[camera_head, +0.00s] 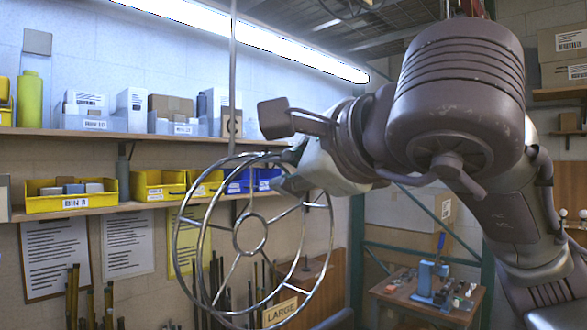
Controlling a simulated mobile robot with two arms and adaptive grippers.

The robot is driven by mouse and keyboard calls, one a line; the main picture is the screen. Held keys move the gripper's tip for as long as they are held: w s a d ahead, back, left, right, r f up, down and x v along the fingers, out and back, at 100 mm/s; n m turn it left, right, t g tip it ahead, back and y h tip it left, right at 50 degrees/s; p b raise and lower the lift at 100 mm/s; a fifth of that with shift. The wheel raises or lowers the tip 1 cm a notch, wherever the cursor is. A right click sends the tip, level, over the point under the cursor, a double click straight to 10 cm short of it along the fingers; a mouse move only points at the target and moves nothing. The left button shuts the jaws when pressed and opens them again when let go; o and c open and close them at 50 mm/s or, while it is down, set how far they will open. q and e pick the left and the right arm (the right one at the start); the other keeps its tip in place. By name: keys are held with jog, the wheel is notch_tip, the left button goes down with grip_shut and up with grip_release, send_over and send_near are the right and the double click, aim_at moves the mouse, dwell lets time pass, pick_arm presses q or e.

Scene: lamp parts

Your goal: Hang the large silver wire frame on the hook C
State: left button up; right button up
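The large silver wire frame (175,238) is a ring with spokes and a small hub ring. It hangs in the air in the middle of the view, turned mostly face-on. My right gripper (288,180) is at the upper right of its rim and appears shut on it; the fingertips are partly hidden by the arm. The tag of hook C (231,123) shows on a thin vertical rod (233,60) coming down from above, at the frame's upper left. The hook's end is not clear, and contact with the frame cannot be told. My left gripper is not in view.
Behind, wall shelves (60,132) hold grey bins, boxes and yellow bins (70,203). A box labelled LARGE (280,312) with dark rods stands below the frame. A small wooden table (400,292) with tools stands at the lower right.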

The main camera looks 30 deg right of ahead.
jog(key=shift+s, duration=0.1)
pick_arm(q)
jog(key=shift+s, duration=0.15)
pick_arm(e)
jog(key=v, duration=1.2)
